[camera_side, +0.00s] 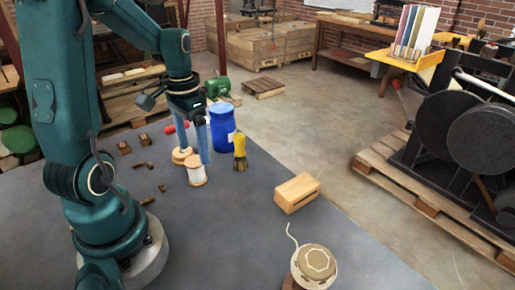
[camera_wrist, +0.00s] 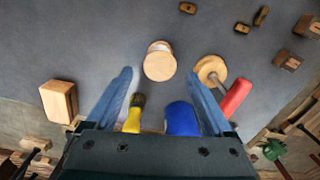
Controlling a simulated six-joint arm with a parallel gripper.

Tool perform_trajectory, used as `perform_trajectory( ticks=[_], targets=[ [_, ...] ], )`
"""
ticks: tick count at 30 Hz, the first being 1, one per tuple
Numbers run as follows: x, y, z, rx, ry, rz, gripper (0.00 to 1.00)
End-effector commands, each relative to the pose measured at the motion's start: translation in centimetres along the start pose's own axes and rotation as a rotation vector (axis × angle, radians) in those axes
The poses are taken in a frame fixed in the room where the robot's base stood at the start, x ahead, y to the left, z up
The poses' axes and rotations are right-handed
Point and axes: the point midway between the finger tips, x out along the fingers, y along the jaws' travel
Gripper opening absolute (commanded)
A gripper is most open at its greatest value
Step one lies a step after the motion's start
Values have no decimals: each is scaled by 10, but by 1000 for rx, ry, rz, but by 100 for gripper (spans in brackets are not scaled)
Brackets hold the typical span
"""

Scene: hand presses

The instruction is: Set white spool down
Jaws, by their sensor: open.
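The white spool (camera_side: 196,170) stands upright on the dark grey table, with wooden end discs. In the wrist view the spool (camera_wrist: 159,62) shows from above, ahead of and between my fingers. My gripper (camera_side: 199,150) is open, its two blue fingers pointing down. In the wrist view my gripper (camera_wrist: 165,85) has its fingers spread wide with nothing held between them. In the side view one finger comes down close behind the spool; I cannot tell whether it touches.
A wooden block (camera_side: 297,192) lies to the right. Small wooden pieces (camera_side: 150,200) lie left.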

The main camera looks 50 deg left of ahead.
Motion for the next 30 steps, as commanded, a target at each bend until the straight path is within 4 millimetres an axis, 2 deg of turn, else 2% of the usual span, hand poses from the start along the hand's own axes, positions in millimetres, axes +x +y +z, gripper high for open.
perform_trajectory(
  ticks=[12, 22, 28, 29, 30],
  targets=[
    [44, 0, 1, 1, -4, 1, 86],
    [48, 0, 1, 2, -2, -1, 86],
    [47, 0, 1, 2, -2, -1, 10],
    [47, 0, 1, 2, -2, -1, 2],
    [47, 0, 1, 2, -2, -1, 0]
  ],
)
